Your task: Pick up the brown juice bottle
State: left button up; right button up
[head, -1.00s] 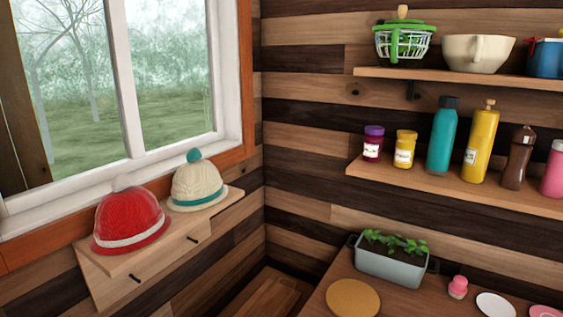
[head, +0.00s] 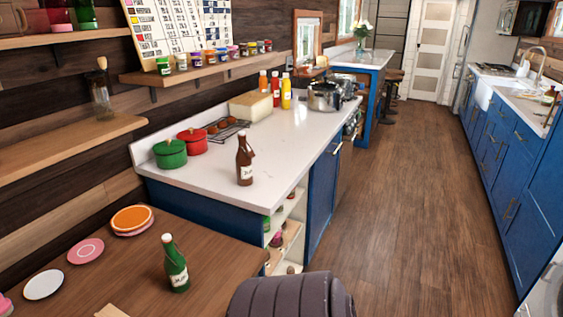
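The brown juice bottle (head: 244,162) stands upright on the white counter (head: 285,140), near its front edge. It has a pale label and a light cap. A similar green bottle (head: 175,265) stands upright on the wooden table in front. Neither of my grippers shows in the head view.
Green (head: 170,153) and red (head: 193,141) pots stand left of the brown bottle. A wire rack (head: 228,129) and a silver pot (head: 324,96) are behind. A dark ribbed padded thing (head: 285,297) is at bottom centre. The wooden floor (head: 415,200) is clear on the right.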

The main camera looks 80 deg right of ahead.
aim_at(244, 164)
jog(key=z, duration=2.4)
jog(key=u, duration=0.7)
jog(key=i+l+u, duration=0.15)
jog(key=l+u, duration=0.65)
jog(key=i+l+u, duration=0.1)
jog(key=l+u, duration=0.3)
